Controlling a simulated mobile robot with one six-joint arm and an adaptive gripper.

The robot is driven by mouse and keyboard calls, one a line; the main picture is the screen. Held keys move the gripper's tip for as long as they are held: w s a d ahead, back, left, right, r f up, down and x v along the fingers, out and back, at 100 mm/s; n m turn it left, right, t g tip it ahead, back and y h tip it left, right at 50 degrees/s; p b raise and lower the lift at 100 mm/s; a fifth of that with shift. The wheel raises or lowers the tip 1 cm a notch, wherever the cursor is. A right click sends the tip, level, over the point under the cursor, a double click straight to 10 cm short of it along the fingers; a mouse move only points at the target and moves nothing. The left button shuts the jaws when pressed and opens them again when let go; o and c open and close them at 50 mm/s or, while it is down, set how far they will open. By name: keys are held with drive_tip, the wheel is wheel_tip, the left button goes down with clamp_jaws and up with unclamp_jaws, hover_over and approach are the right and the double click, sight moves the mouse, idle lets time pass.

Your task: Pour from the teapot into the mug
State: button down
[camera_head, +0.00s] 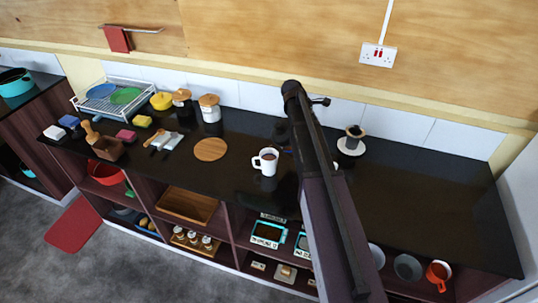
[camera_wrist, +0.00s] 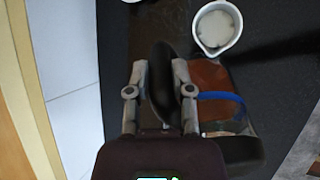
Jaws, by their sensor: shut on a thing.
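In the wrist view my gripper (camera_wrist: 160,92) is shut on an upright black handle (camera_wrist: 162,75). Beside it is a brown, see-through body with a blue band (camera_wrist: 218,85), which I take to be the teapot. In the head view my arm hides the gripper and most of the teapot. The mug is not identifiable in the wrist view. I cannot tell whether the teapot touches the counter or how far it is tilted.
A white lipped vessel with pale contents (camera_wrist: 217,28) is near the teapot. A round wooden board (camera_head: 210,149) and lidded jars (camera_head: 210,109) are left of the mug. A stand with a white base (camera_head: 351,148) is right of my arm. The counter's right end is clear.

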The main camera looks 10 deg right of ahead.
drive_tip(key=d, duration=0.1)
drive_tip(key=d+f+y, duration=0.1)
drive_tip(key=d+y, duration=0.1)
drive_tip(key=shift+w+d+f, duration=0.15)
drive_tip(key=shift+w+f, duration=0.1)
drive_tip(key=shift+d+r, duration=0.15)
drive_tip(key=shift+d, duration=0.2)
drive_tip(key=shift+d+y, duration=0.1)
drive_tip(key=shift+y, duration=0.3)
drive_tip(key=shift+d, duration=0.15)
